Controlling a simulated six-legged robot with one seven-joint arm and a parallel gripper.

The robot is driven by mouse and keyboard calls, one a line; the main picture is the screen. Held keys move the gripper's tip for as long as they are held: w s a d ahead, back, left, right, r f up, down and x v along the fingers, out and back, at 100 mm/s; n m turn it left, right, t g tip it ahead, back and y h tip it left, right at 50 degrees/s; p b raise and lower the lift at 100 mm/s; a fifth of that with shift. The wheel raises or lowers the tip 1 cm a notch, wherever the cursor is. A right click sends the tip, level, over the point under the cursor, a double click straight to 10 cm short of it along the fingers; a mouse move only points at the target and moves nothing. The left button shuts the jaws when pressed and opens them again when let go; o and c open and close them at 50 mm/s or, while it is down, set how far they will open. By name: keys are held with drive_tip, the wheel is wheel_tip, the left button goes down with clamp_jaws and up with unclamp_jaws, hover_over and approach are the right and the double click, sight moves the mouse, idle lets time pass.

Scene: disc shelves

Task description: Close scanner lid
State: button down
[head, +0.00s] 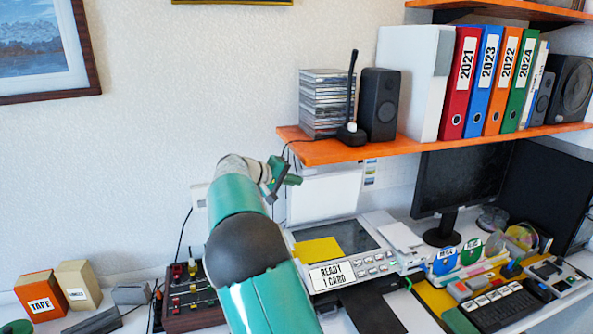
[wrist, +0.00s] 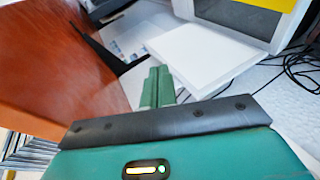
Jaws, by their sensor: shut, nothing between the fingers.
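The scanner (head: 340,250) stands on the desk, with a dark glass bed and a yellow sheet (head: 318,250) on it. Its front label reads "READY 1 CARD". The white scanner lid (head: 325,197) stands raised at the back, under the orange shelf. In the wrist view the lid (wrist: 205,55) is a white panel just beyond the fingertips, with part of the scanner (wrist: 240,17) past it. My gripper (head: 291,180) is shut and empty, by the lid's upper left edge. Its green fingers (wrist: 157,85) are together in the wrist view; I cannot tell whether they touch the lid.
The orange shelf (head: 330,152) is close above my gripper, carrying CDs (head: 326,100), a microphone and speakers. A control box (head: 192,300) stands left of the scanner. A monitor (head: 462,180) and keyboard (head: 500,308) are to the right. Cables (wrist: 295,65) lie near the lid.

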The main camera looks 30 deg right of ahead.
drive_tip(key=w+a+f+n+t+h, duration=0.1)
drive_tip(key=w+f+n+h, duration=0.3)
drive_tip(key=w, duration=0.6)
drive_tip(key=d, duration=0.3)
drive_tip(key=d+m+h, duration=0.1)
drive_tip(key=d, duration=0.2)
drive_tip(key=w+d+r+m, duration=0.1)
drive_tip(key=d, duration=0.2)
drive_tip(key=shift+d+r, duration=0.1)
drive_tip(key=shift+s, duration=0.1)
drive_tip(key=shift+s, duration=0.1)
